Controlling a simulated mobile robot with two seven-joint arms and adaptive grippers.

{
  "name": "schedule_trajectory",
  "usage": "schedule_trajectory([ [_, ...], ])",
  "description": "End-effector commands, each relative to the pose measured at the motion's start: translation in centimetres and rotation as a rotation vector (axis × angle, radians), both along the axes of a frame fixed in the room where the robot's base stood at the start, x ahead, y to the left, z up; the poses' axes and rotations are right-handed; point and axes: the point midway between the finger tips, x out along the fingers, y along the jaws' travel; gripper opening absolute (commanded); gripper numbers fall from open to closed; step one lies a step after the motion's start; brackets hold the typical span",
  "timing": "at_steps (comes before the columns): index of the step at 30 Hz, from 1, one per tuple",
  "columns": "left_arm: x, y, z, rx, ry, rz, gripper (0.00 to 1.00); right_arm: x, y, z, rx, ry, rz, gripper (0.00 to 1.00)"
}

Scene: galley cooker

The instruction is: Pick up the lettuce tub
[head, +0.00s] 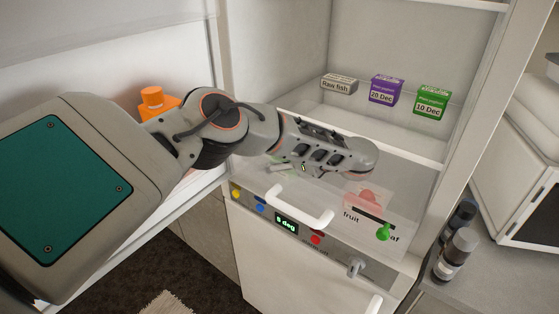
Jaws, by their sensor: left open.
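I cannot pick out a lettuce tub for certain. A small pale shape with a dark and green mark (303,167) shows just under my left gripper, mostly hidden by it; I cannot tell what it is. My left gripper (322,157) reaches in from the left over the clear front part of the fridge. It is open, and I see nothing held in it. Its fingertips are hard to make out. My right gripper is not in view.
Cartons marked Raw fish (338,84), 20 Dec (386,90) and 10 Dec (431,101) stand on the upper shelf. A reddish fruit container (367,195) and a green round thing (383,232) sit lower right. A white handle (300,212) juts out in front.

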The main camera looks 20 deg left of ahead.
Motion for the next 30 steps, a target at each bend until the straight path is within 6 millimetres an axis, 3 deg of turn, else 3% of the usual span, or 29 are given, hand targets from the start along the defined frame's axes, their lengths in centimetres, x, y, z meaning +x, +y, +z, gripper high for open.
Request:
schedule_trajectory([
  [9,-0.19,-0.13,-0.16,-0.001,0.000,0.000,0.69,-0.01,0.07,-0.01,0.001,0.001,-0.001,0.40],
  [15,-0.19,-0.10,-0.17,-0.001,0.001,0.001,0.25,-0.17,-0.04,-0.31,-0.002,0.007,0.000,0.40],
  [30,-0.18,0.01,-0.22,0.000,0.002,0.001,0.24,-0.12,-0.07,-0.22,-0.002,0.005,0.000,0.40],
])
